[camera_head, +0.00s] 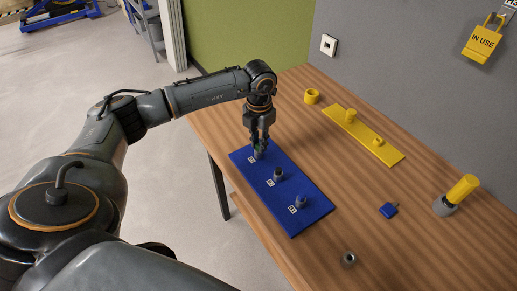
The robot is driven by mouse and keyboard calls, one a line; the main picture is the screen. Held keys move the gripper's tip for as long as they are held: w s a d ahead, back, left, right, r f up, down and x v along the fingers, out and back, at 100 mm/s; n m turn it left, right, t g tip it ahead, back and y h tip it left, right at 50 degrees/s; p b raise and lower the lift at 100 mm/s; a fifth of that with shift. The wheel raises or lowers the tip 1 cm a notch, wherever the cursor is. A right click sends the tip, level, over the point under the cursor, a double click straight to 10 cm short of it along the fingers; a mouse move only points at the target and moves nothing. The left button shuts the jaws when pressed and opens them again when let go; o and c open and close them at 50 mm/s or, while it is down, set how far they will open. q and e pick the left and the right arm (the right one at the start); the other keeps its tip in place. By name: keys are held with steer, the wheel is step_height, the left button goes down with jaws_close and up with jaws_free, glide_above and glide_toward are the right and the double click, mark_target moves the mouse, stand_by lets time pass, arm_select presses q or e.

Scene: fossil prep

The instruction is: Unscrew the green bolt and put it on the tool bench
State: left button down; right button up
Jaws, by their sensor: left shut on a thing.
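The green bolt (258,150) is at the far end of the blue board (309,184). Only a little green shows between my left gripper's fingers. My left gripper (259,145) comes down from above and is shut on the green bolt, at its place on the board. I cannot tell whether the bolt is seated or lifted slightly. The wooden tool bench (350,200) carries the board. My right gripper is not in view.
Two more posts stand on the board: a grey one (278,174) and a blue-topped one (301,198). A yellow board (350,132), yellow ring (312,96), blue piece (389,210), yellow-handled tool (461,188) and metal nut (349,258) are on the bench. Its middle is clear.

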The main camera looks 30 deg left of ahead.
arm_select(q)
steer(key=n, duration=0.7)
steer(key=shift+a+r, duration=0.1)
steer(key=shift+r, duration=0.15)
steer(key=shift+r+p, duration=0.4)
steer(key=shift+r, duration=0.1)
steer(key=shift+r, duration=0.15)
steer(key=shift+r+p, duration=1.25)
steer(key=shift+r, duration=0.6)
